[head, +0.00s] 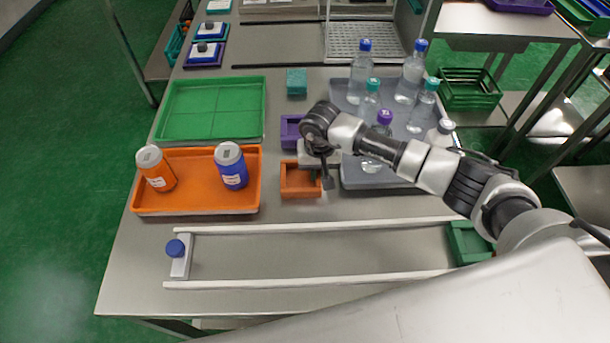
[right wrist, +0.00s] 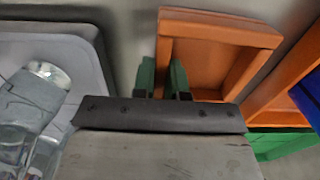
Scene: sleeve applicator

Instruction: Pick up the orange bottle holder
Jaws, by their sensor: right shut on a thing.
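The orange bottle holder (head: 300,192) is an open, empty box on the steel table, right of the orange tray. In the right wrist view the holder (right wrist: 222,28) is near the top centre. My right gripper (head: 326,181) is at the holder's right side. In the right wrist view its green fingertips (right wrist: 162,78) straddle one side wall and are shut on it. The holder looks level; whether it touches the table is unclear. My left gripper is not in view.
A purple holder (head: 290,131) stands just behind. The orange tray (head: 210,204) holds an orange and a blue bottle. A grey tray (head: 352,180) with several clear bottles is close on the right. White rails (head: 310,228) run along the front.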

